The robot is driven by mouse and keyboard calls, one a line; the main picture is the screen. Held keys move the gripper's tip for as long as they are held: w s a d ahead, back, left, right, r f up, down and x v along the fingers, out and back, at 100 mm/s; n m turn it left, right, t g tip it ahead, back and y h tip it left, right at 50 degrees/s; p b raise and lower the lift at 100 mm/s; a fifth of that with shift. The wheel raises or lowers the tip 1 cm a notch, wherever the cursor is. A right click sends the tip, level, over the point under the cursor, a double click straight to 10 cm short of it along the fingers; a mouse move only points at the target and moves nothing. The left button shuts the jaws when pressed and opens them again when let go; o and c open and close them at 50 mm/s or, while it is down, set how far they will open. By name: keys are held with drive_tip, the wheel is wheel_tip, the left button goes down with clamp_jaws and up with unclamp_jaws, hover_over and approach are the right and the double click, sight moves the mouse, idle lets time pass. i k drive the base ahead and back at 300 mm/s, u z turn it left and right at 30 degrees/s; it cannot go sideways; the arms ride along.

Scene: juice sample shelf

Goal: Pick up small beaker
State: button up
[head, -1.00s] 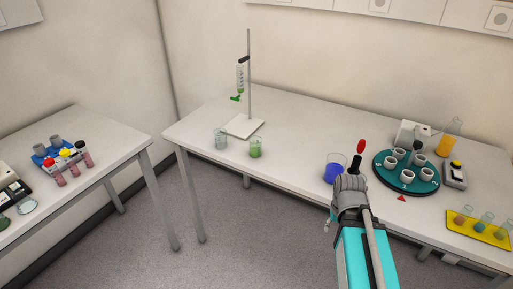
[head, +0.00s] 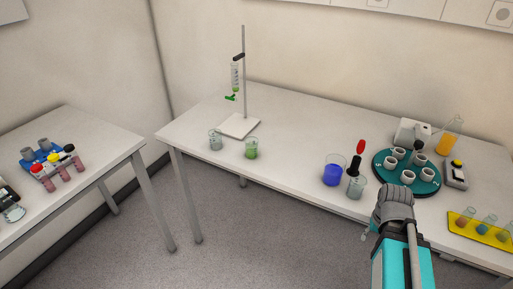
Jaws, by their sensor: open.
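Several beakers stand upright on the main table. A small clear beaker (head: 357,188) is near the front edge, beside a larger beaker of blue liquid (head: 333,174). Another clear beaker (head: 215,141) and a beaker of green liquid (head: 251,149) stand further left by the burette stand. I cannot tell which one the task means. My gripper (head: 393,203) is at the table's front edge, to the right of and apart from the small clear beaker. It is open, with its fingers mostly hidden behind my wrist.
A black dropper bottle with a red top (head: 356,160) stands right behind the small clear beaker. A round teal tray with white cups (head: 380,162) is to the right, and a yellow rack (head: 480,232) sits further right. The table's middle is clear.

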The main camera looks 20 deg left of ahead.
sight(252, 143)
drive_tip(key=z, duration=0.05)
drive_tip(key=k, duration=1.5)
drive_tip(key=u, duration=0.4)
drive_tip(key=i, duration=1)
